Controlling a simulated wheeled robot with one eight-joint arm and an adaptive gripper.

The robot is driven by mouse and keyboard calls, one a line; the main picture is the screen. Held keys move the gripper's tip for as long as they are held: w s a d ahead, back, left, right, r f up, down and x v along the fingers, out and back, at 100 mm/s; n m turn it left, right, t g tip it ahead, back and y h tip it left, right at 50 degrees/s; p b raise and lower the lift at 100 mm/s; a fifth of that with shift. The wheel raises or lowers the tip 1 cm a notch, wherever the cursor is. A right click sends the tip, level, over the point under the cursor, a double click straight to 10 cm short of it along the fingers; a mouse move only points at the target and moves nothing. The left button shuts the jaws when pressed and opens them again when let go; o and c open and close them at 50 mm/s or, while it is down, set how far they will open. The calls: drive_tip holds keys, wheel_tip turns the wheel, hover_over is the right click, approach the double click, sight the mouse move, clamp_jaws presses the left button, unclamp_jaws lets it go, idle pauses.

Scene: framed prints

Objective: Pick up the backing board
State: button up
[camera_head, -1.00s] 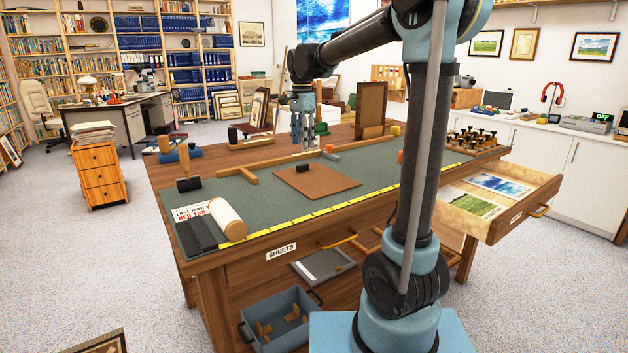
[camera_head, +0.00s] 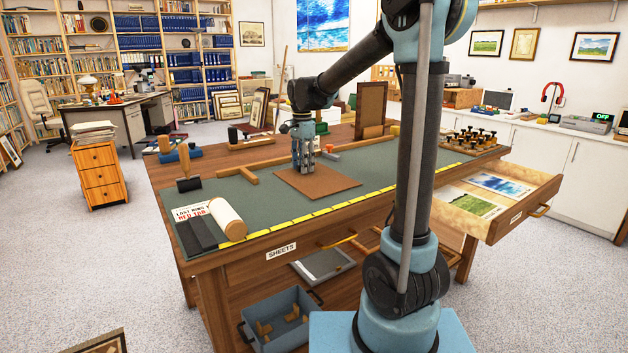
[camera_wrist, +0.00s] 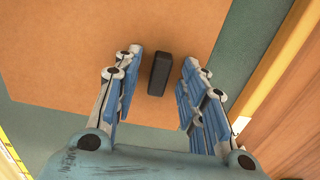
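The backing board (camera_head: 325,186) is a flat brown sheet lying on the green mat of the workbench. In the wrist view the board (camera_wrist: 60,50) fills much of the picture. A small dark block (camera_wrist: 159,74) stands on it and shows between my fingers. My gripper (camera_head: 304,170) is over the board's far left part, pointing down. In the wrist view my gripper (camera_wrist: 155,90) is open, its fingers on either side of the block with gaps. I cannot tell whether the fingertips touch the board.
A yellow measuring strip (camera_head: 330,209) runs along the front edge. An upright brown panel (camera_head: 370,108) stands behind. A drawer (camera_head: 500,205) is open at right.

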clamp_jaws()
